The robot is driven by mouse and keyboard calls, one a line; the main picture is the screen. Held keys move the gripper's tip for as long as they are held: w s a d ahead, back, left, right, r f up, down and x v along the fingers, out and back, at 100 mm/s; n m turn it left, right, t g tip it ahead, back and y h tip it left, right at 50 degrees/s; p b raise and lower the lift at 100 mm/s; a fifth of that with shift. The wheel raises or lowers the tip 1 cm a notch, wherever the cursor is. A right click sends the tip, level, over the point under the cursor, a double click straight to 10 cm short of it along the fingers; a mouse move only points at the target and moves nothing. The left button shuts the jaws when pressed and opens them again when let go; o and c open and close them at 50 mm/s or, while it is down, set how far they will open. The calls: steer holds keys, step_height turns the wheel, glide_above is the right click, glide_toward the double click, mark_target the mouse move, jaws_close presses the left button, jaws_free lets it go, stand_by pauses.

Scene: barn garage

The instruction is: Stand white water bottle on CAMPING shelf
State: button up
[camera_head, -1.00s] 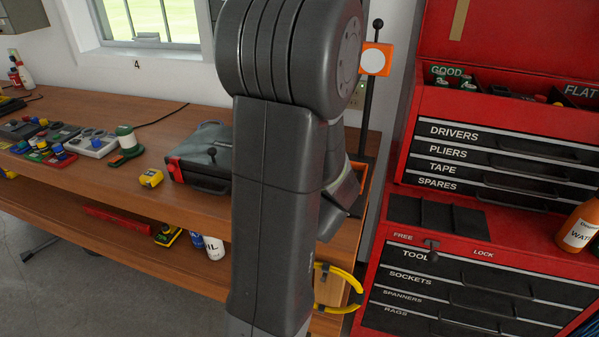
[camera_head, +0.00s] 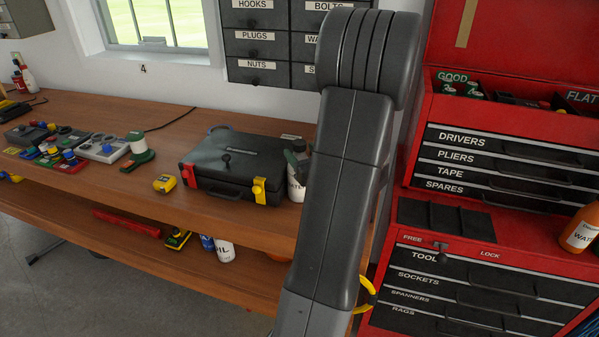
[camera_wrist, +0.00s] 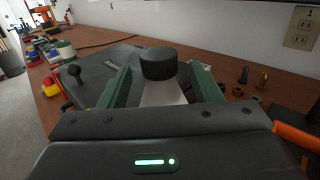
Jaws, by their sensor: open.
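The white water bottle (camera_head: 296,191) stands upright on the workbench at the right end of a black case. Only part of its lettering shows. In the wrist view its black cap (camera_wrist: 158,64) and white body (camera_wrist: 163,93) sit between the green fingers of my gripper (camera_wrist: 160,80). The jaws are open, with a finger on each side of the bottle. In the camera_head view my gripper (camera_head: 297,160) is at the bottle's top, partly hidden behind my arm. I see no shelf marked CAMPING in these frames.
The black case (camera_head: 225,162) lies close left of the bottle. A yellow tape measure (camera_head: 165,184) and several tools lie farther left. Labelled drawers (camera_head: 262,45) hang above the bench (camera_head: 120,195). A red tool chest (camera_head: 410,215) stands at the right.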

steer(key=shift+x, duration=1.1)
jaws_close()
steer(key=shift+r, duration=0.2)
